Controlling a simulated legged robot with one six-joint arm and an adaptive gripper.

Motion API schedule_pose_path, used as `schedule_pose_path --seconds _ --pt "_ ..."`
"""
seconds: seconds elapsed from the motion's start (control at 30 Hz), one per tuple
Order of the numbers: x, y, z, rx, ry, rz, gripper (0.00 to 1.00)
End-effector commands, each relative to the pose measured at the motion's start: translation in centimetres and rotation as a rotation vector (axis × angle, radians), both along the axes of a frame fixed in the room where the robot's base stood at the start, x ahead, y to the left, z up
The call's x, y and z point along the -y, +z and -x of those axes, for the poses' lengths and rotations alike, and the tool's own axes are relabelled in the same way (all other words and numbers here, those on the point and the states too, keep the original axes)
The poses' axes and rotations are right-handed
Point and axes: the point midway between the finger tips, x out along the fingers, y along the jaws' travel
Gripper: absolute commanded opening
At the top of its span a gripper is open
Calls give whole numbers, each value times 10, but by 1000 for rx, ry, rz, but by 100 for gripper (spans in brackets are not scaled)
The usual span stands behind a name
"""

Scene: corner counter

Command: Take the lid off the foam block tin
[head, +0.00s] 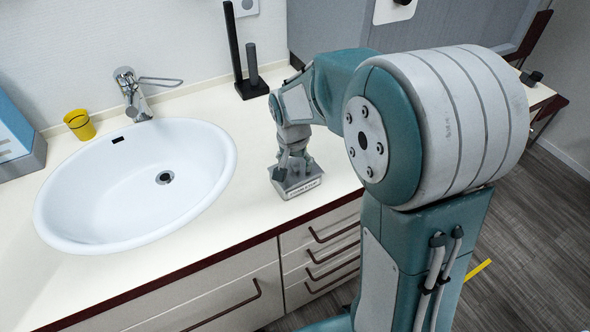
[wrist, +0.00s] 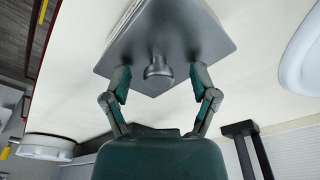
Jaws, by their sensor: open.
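The foam block tin (head: 297,187) is a grey metal box with a label on its front, standing on the counter right of the sink. Its flat grey lid (wrist: 190,35) with a round knob (wrist: 158,68) shows in the wrist view. My gripper (head: 291,165) is directly above the tin in the head view. In the wrist view my gripper (wrist: 160,78) has its two fingers spread, one on each side of the knob. The fingers stand apart from the knob. Whether their tips touch the lid, I cannot tell. The lid sits on the tin.
A white sink (head: 135,190) with a tap (head: 133,95) and a yellow cup (head: 79,124) lies to the left. A black stand with upright posts (head: 252,88) is behind the tin. The counter in front of the tin is clear.

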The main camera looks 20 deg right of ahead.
Motion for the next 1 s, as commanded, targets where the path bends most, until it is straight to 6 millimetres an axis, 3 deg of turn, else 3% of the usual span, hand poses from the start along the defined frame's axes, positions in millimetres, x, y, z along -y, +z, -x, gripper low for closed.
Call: schedule_pose_path --seconds 0.2,0.37,0.4,0.77,1.0 --pt "0 -1 0 0 0 0 76" --pt "0 0 0 1 0 1 5" --pt "0 0 0 1 0 1 0" --pt "0 0 0 0 0 0 0" --pt "0 19 -1 4 -1 -1 0"
